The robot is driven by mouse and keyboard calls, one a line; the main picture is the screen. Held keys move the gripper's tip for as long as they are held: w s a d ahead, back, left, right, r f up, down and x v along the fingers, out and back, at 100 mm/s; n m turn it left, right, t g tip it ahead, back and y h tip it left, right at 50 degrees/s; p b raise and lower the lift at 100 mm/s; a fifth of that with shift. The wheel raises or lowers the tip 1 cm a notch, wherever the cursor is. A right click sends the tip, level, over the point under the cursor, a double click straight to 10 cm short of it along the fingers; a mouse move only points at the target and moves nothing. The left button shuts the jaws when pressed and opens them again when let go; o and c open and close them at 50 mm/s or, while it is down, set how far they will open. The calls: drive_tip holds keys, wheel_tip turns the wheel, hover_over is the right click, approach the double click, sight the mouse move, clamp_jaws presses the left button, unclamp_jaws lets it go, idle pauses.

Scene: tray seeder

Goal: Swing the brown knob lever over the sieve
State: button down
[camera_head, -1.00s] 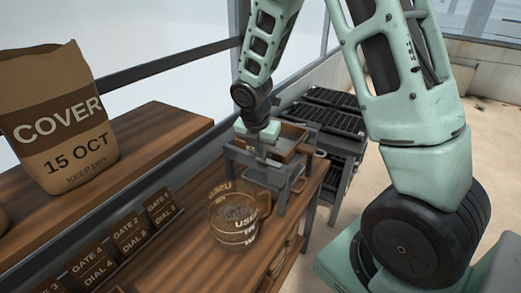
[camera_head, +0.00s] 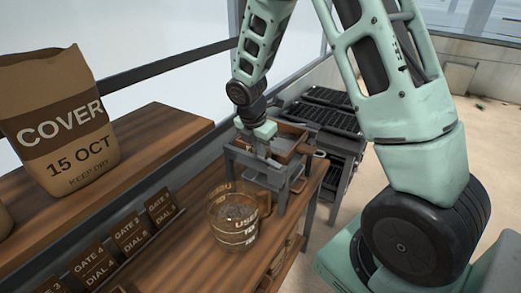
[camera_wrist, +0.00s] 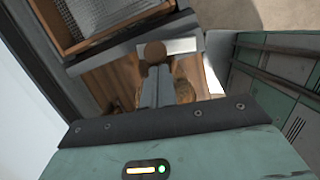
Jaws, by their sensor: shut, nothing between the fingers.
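The sieve (camera_wrist: 92,15), a grey mesh in a wooden frame, lies at the upper left of the wrist view. In the head view, its wooden frame (camera_head: 291,147) sits on the grey stand. The round brown knob (camera_wrist: 155,49) is just beyond my fingertips in the wrist view, beside the sieve; I cannot tell whether they touch it. The lever under the knob is mostly hidden. My gripper (camera_wrist: 156,68) is shut with nothing held. In the head view it points down (camera_head: 260,150) at the left side of the stand, and the knob cannot be made out.
A clear measuring cup (camera_head: 234,222) stands on the wooden bench in front of the stand. Black seed trays (camera_head: 328,98) are behind it. A paper COVER sack (camera_head: 62,125) stands on the shelf at left, with dial cards (camera_head: 130,235) below.

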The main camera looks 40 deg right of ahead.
drive_tip(key=d+m, duration=0.1)
drive_tip(key=m, duration=0.1)
drive_tip(key=w+m+g+p, duration=0.1)
drive_tip(key=m, duration=0.1)
drive_tip(key=d+m, duration=0.1)
drive_tip(key=m, duration=0.1)
drive_tip(key=shift+w+d+g, duration=0.2)
drive_tip(key=shift+d+g, duration=0.1)
drive_tip(key=shift+d, duration=0.05)
drive_tip(key=m, duration=0.1)
drive_tip(key=d+m, duration=0.1)
drive_tip(key=m, duration=0.1)
drive_tip(key=shift+d+m+g+y+p, duration=0.25)
drive_tip(key=shift+m+g+y+p, duration=0.05)
drive_tip(key=shift+m, duration=0.1)
drive_tip(key=shift+s+d+m+g+y, duration=0.15)
drive_tip(key=shift+d+m, duration=0.2)
drive_tip(key=shift+m, duration=0.45)
drive_tip(key=shift+d+m+g+y, duration=0.15)
drive_tip(key=shift+d+m, duration=0.15)
drive_tip(key=shift+m, duration=0.5)
